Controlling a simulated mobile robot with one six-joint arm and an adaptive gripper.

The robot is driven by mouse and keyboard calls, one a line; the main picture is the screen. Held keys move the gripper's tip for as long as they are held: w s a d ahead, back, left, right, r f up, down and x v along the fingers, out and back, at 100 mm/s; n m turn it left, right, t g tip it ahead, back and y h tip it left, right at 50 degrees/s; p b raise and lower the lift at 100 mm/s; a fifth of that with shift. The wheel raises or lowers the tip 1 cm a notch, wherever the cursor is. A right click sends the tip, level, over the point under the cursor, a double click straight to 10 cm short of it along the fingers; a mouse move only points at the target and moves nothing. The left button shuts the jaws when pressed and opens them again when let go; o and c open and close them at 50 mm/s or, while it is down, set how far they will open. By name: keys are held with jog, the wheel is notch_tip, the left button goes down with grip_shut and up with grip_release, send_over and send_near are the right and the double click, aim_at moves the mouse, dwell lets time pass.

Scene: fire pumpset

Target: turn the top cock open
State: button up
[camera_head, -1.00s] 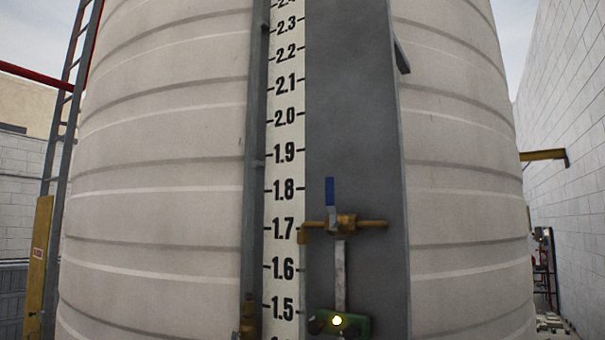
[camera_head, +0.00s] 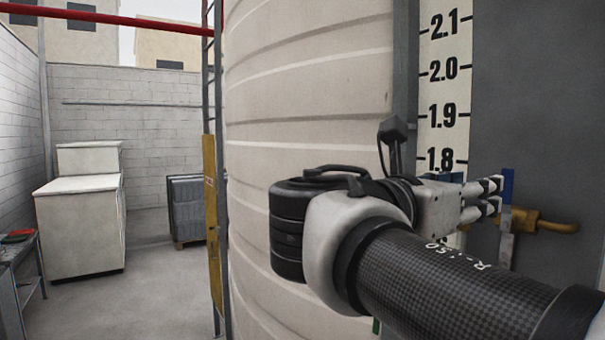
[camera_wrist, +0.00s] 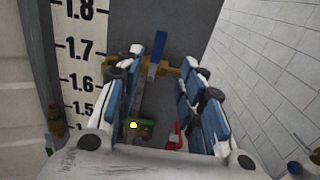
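The top cock has a brass body (camera_head: 526,217) with a blue lever (camera_head: 508,186) standing upright, in front of the grey panel right of the level scale (camera_head: 443,90). In the wrist view the blue lever (camera_wrist: 158,54) rises from the brass body (camera_wrist: 172,71), seen between the fingers. My gripper (camera_head: 497,196) is open, its fingertips close to the lever's left side in the head view. I cannot tell whether they touch it. My gripper (camera_wrist: 170,60) looks empty in the wrist view. The cock's left end is partly hidden by the fingers in the head view.
The large ribbed tank (camera_head: 310,100) stands close behind my wrist. A ladder with a yellow board (camera_head: 212,220) runs beside it. White cabinets (camera_head: 80,230) stand at left, with open floor (camera_head: 150,290) nearby. A lower green fitting (camera_wrist: 145,128) lies below the cock.

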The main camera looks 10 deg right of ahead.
aim_at(506, 184)
jog(key=p+x, duration=0.1)
jog(key=x, duration=1.2)
jog(key=shift+w+d, duration=0.1)
jog(key=shift+w, duration=0.05)
jog(key=shift+c, duration=0.2)
grip_shut()
